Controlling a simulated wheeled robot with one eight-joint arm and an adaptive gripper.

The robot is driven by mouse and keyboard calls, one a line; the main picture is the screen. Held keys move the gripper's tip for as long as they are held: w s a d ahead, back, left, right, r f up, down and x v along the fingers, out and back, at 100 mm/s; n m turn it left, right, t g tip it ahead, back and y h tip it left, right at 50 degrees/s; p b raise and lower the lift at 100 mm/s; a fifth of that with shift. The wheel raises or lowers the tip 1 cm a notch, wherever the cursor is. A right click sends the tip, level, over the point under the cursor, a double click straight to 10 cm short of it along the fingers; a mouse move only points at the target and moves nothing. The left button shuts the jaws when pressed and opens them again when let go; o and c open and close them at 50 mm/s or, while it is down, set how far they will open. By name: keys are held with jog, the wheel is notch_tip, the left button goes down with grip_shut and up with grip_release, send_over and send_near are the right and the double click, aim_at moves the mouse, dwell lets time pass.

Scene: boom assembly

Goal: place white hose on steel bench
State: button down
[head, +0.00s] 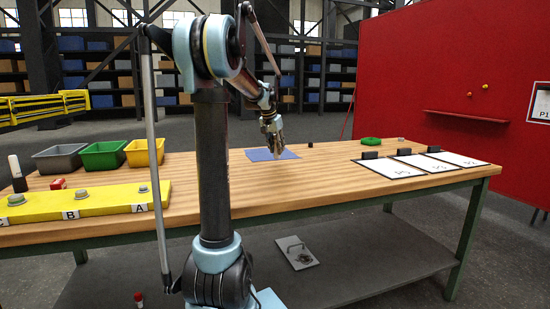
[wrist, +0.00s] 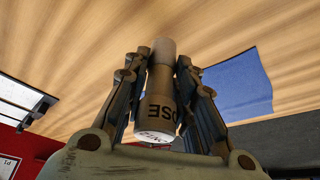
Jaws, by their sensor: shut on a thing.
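My gripper (wrist: 168,100) is shut on a cylinder (wrist: 160,102) with a pale far end, a brown shaded body, dark letters reading "OSE" and a white near end. In the head view my gripper (head: 274,143) is above the wooden tabletop, by the blue mat (head: 270,154), and the held thing is small and pale. No separate steel bench is clear; the wood-topped workbench (head: 330,185) has a green frame and a grey lower shelf (head: 375,270).
A green ring (head: 370,141) and white sheets (head: 440,162) with dark blocks lie at the right. Grey, green and yellow bins (head: 144,152) and a yellow board (head: 100,208) with bolts are at the left. A plate (head: 297,252) lies on the shelf. The tabletop's middle is clear.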

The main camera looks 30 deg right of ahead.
aim_at(276, 150)
jog(key=shift+f, duration=1.9)
jog(key=shift+f, duration=0.1)
jog(key=c, duration=1.3)
grip_release()
